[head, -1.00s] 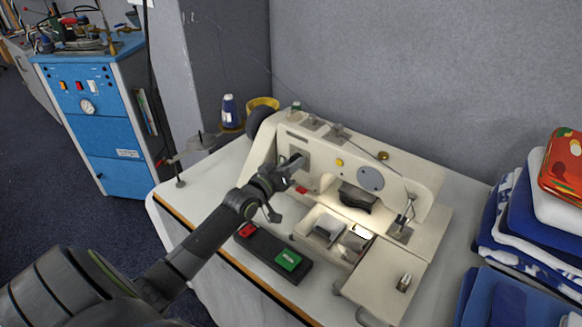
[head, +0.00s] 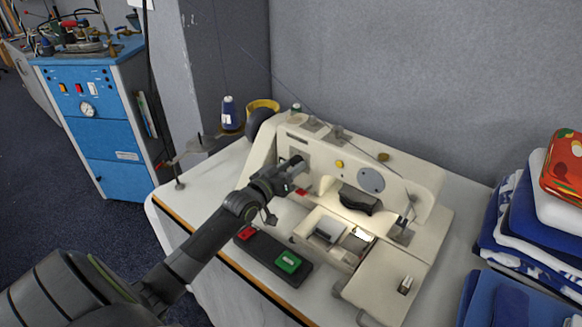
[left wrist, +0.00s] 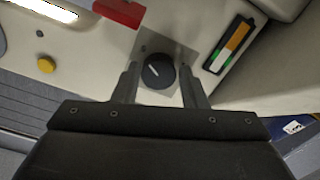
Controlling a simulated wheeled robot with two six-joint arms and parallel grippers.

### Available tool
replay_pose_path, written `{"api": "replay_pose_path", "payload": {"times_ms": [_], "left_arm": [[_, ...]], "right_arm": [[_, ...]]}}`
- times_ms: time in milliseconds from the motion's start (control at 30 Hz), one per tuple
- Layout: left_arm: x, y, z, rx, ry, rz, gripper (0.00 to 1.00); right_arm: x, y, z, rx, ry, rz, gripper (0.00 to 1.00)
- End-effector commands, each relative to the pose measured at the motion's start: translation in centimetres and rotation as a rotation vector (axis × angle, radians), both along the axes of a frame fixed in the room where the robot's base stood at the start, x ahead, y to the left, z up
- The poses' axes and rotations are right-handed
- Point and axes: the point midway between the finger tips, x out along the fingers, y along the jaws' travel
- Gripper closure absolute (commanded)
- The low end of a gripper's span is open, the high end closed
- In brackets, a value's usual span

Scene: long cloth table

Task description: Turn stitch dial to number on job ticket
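The stitch dial (left wrist: 157,72) is a round black knob with a white pointer line, on a grey square plate (left wrist: 183,56) on the cream sewing machine (head: 404,188). My left gripper (left wrist: 159,76) is open, its two fingers on either side of the dial, with gaps showing between fingers and knob. In the head view my left gripper (head: 297,172) is at the machine's left front face and hides the dial. I cannot make out a job ticket or any dial numbers. My right gripper is not in view.
A red part (left wrist: 120,10), a yellow button (left wrist: 46,65) and a coloured strip (left wrist: 232,44) are near the dial. A black switch box with a green button (head: 288,262) lies below my left arm. Folded blue and white cloths (head: 510,220) are stacked at right.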

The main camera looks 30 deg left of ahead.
Motion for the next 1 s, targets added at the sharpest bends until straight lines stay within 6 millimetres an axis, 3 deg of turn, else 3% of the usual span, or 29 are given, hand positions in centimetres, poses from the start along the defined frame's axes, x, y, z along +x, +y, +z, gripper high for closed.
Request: {"api": "replay_pose_path", "payload": {"times_ms": [133,533,1000], "left_arm": [[0.0,0.0,0.0,-0.001,-0.001,-0.001,0.44],[-0.8,0.1,0.2,-0.001,-0.003,0.000,0.44],[-9.4,0.6,0.8,-0.001,0.001,0.000,0.44]], "right_arm": [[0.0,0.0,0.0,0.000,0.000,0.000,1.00],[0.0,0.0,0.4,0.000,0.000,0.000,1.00],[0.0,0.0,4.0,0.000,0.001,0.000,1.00]]}}
